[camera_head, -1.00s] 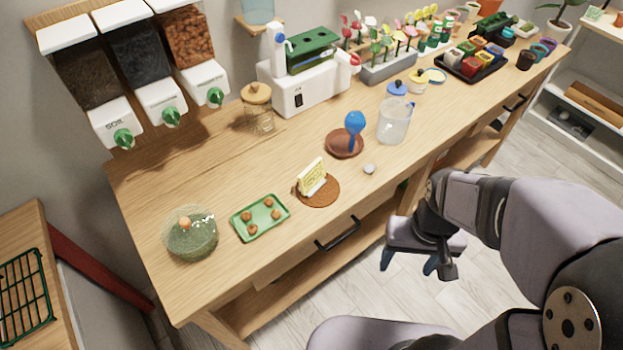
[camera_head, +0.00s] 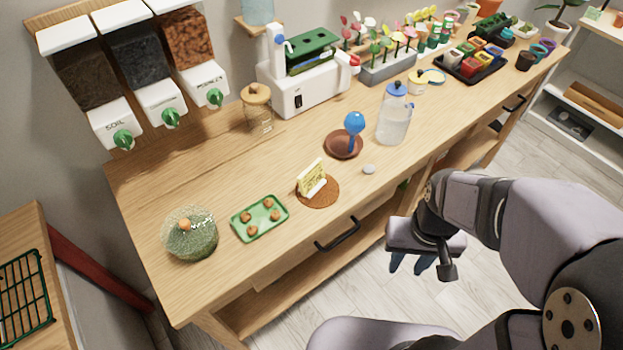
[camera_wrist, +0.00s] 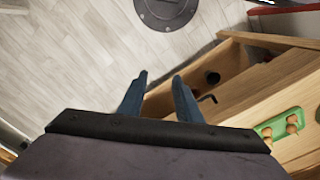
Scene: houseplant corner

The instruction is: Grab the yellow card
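The yellow card (camera_head: 311,176) stands upright, slightly tilted, in a small pale holder on a round brown mat (camera_head: 320,201) near the bench's front edge. My gripper (camera_head: 409,264) hangs in front of the bench, over the floor, lower right of the card and well apart from it. Its two blue fingers also show in the wrist view (camera_wrist: 160,76), with an empty gap between them. The card does not show in the wrist view.
Left of the card are a green tray (camera_head: 233,222) with brown pieces and a glass terrarium (camera_head: 190,238).

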